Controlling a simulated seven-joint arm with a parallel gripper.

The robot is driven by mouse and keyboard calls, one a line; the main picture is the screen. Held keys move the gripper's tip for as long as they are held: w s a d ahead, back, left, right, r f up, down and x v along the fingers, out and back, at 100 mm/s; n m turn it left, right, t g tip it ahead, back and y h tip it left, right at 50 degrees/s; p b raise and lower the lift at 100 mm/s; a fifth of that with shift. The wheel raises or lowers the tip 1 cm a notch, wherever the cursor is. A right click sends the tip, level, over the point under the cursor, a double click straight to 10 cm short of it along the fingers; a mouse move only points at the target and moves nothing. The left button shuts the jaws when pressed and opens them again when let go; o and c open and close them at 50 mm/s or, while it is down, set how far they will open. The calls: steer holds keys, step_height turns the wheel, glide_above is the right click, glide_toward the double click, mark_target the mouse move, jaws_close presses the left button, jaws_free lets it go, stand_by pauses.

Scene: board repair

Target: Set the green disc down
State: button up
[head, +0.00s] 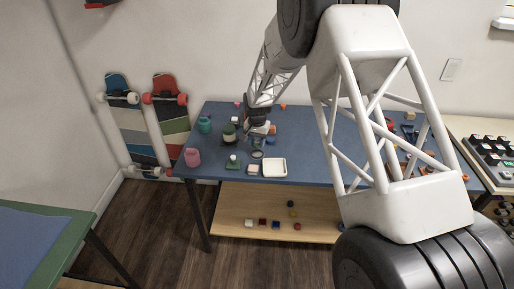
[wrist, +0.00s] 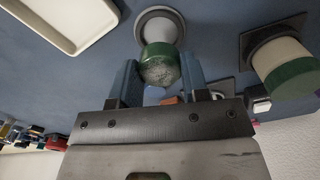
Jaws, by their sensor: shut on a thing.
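My gripper (wrist: 160,77) is shut on the green disc (wrist: 160,66), a short green cylinder with a speckled grey face, between its two blue fingers in the wrist view. Just beyond the disc is a pale cylinder over a grey round base (wrist: 181,24). I cannot tell whether the disc touches the pale cylinder. In the head view my gripper (head: 259,130) is low over the blue table, just behind the grey round base (head: 257,154). The disc is too small to make out clearly there.
A white tray (head: 286,176) lies right of the grey base. A white cylinder with green cap (wrist: 286,68) stands on a dark square base nearby; it also shows in the head view (head: 229,133). A teal mug (head: 205,125) and pink mug (head: 192,157) stand left.

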mark_target(257, 142)
steer(key=shift+f, duration=1.75)
steer(key=shift+f, duration=0.6)
steer(key=o, duration=1)
steer(key=shift+c, duration=0.2)
steer(key=shift+r, duration=0.1)
step_height(257, 142, up, 13)
